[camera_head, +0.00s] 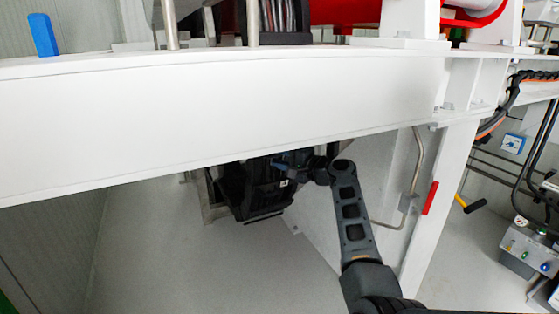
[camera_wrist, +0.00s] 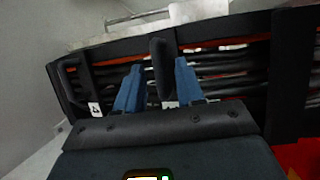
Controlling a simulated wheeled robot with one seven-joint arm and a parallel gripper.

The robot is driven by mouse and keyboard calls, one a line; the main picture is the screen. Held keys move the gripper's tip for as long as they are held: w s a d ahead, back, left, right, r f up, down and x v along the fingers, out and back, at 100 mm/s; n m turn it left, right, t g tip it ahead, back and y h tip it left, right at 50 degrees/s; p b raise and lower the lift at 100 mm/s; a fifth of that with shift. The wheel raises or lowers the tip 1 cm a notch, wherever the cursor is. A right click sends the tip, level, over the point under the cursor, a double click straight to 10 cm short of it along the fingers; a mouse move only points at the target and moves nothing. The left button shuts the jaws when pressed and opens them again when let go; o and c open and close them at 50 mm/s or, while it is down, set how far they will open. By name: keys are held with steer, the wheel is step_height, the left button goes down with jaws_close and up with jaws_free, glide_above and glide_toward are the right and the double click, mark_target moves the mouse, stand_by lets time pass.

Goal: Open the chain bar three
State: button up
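One dark crossbar (camera_wrist: 161,66) of the chain stands between the two blue fingers of my gripper (camera_wrist: 158,68). The fingers are apart, with a narrow gap visible on each side of this bar. Another crossbar (camera_wrist: 72,85) with a white label lies to the left. The label by the middle bar is mostly hidden, so I cannot read its number. In the head view my gripper (camera_head: 291,167) is at the chain, its fingers hardly visible.
The white beam (camera_head: 220,110) runs above the chain and my arm. A white support leg (camera_head: 435,210) with a red strip (camera_head: 430,198) stands right of my arm. A bent metal pipe (camera_head: 414,170) is close by. The floor below the chain looks clear.

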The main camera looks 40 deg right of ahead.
steer(key=shift+w, duration=0.1)
steer(key=shift+c, duration=0.5)
jaws_close()
